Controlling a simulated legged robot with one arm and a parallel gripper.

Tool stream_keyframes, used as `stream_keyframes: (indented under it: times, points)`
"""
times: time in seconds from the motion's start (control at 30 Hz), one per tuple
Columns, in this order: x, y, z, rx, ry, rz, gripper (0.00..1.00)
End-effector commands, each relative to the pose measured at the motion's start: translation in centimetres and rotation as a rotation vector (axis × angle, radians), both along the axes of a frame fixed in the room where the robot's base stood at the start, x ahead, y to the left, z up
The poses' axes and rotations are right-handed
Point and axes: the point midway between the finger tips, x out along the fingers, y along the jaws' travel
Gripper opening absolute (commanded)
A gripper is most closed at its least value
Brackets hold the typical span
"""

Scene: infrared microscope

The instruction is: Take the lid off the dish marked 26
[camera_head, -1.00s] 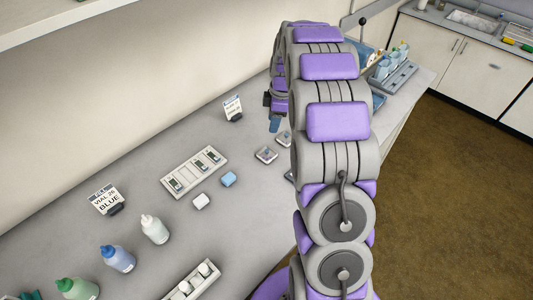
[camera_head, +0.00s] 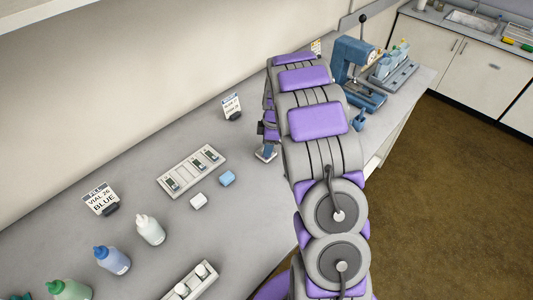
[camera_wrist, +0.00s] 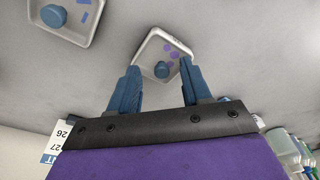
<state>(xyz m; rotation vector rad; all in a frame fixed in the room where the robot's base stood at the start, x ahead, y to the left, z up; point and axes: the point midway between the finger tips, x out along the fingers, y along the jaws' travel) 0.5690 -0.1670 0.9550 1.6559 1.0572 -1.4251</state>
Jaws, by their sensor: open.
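In the wrist view, a small pale square dish with a clear-looking lid and a round blue knob (camera_wrist: 162,69) lies just beyond my fingertips. Purple marks show beside the knob. A second similar dish (camera_wrist: 70,30) lies at the top left, with blue marks. I cannot read a number on either dish. My gripper (camera_wrist: 159,68) is open and empty, its blue fingers on both sides of the near dish's knob in the picture. Whether they touch it I cannot tell. In the head view my gripper (camera_head: 267,150) is over a dish (camera_head: 264,157), mostly hiding it.
A card (camera_wrist: 60,139) showing 26 and 27 stands at the wrist view's left.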

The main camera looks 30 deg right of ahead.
Motion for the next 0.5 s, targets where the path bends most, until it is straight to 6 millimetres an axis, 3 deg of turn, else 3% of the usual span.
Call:
stream_keyframes:
  times: [0.27,0.5]
  points:
    - [0.05,0.10,-0.59,0.000,-0.001,-0.001,0.48]
    - [0.03,0.07,-0.61,0.000,0.000,-0.001,0.25]
